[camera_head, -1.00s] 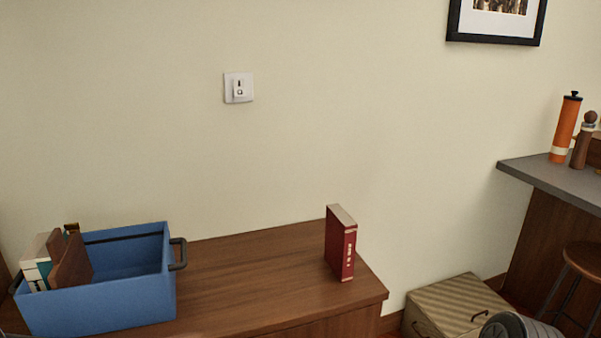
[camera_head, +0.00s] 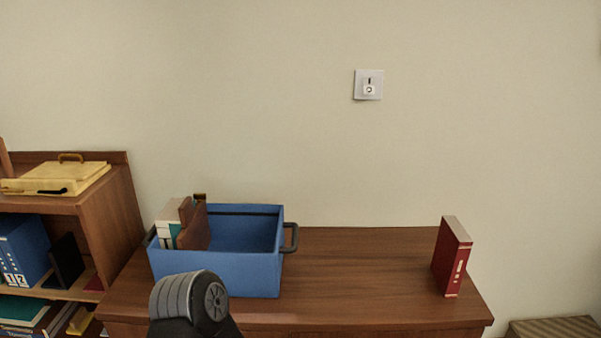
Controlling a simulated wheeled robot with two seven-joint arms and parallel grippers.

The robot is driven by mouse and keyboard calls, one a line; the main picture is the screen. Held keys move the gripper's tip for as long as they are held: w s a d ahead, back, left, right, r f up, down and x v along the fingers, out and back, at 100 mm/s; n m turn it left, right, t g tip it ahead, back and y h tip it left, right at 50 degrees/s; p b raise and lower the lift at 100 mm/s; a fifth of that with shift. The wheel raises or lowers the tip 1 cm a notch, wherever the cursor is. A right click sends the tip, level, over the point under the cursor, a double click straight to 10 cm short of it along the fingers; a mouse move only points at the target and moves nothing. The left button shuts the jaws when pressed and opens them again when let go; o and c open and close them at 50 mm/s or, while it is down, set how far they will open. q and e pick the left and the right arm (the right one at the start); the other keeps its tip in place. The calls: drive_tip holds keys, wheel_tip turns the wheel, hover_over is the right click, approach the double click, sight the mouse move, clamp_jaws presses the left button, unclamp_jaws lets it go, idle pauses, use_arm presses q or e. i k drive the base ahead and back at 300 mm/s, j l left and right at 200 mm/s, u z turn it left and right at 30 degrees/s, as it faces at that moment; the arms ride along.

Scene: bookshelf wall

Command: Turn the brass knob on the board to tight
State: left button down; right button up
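No brass knob or board is recognisable in view. The only fitting on the wall is a small white plate (camera_head: 368,85) with a dark mark and a small round part, above the wooden cabinet. Part of one of my arms, a grey and black rounded joint, shows at the bottom left of centre, in front of the blue crate. Neither gripper's fingers show in the head view.
A blue crate (camera_head: 225,274) holding several books stands on the wooden cabinet top (camera_head: 350,265). A red book (camera_head: 452,257) stands upright at its right end. A bookshelf (camera_head: 115,210) with a yellow lidded case (camera_head: 62,176) is at left. The cabinet's middle is clear.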

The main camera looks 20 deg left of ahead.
sight(200, 198)
drive_tip(key=u, duration=1.3)
drive_tip(key=i+j+z, duration=0.1)
drive_tip(key=i, duration=0.2)
drive_tip(key=i+j+z, duration=0.1)
drive_tip(key=i+j, duration=0.15)
drive_tip(key=z, duration=1.75)
drive_tip(key=k+j, duration=0.2)
drive_tip(key=k, duration=0.15)
drive_tip(key=k+j, duration=0.2)
drive_tip(key=k, duration=0.2)
